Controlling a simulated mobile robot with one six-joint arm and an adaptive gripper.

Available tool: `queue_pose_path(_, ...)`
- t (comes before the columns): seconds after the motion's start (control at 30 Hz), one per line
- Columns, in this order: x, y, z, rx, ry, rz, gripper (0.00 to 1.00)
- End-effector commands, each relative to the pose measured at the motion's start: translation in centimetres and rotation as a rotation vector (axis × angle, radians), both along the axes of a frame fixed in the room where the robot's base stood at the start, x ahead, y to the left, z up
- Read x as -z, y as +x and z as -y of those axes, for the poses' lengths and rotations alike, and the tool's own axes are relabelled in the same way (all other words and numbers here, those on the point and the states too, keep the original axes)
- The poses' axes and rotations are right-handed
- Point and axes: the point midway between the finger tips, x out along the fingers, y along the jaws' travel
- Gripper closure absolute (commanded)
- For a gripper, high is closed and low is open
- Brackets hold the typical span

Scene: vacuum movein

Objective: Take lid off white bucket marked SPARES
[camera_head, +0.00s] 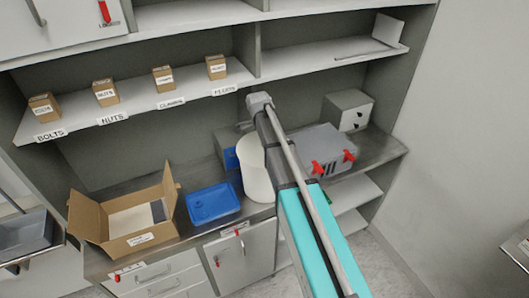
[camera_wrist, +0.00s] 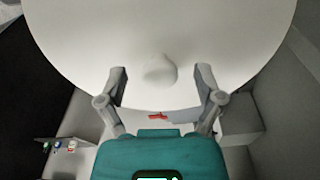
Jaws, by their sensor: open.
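The white bucket (camera_head: 257,172) stands on the counter in the head view, partly hidden behind my arm. Its SPARES marking is not visible from here. In the wrist view, a round white lid (camera_wrist: 90,40) fills the upper part of the picture, with a small rounded knob (camera_wrist: 160,71) near its middle. My gripper (camera_wrist: 161,76) is open, its two fingers spread to the left and right of the knob. The knob appears between or just beyond the fingertips, with visible gaps on both sides. I cannot tell how high the fingers are above the lid.
On the counter, a blue tray (camera_head: 213,203) and an open cardboard box (camera_head: 130,215) stand left of the bucket. A grey case (camera_head: 326,147) with red latches and a small grey drawer unit (camera_head: 348,110) are to the right. A shelf (camera_head: 130,105) with small boxes runs above.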

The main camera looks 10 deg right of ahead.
Motion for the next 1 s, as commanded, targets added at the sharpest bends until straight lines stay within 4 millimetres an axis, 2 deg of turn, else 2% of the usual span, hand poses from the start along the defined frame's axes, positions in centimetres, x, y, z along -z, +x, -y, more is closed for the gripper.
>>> queue_pose_path(0.7, 0.34, 0.00, 0.05, 0.000, 0.000, 0.000, 0.17)
queue_pose_path(1.0, 0.34, 0.00, 0.05, 0.000, 0.000, 0.000, 0.73)
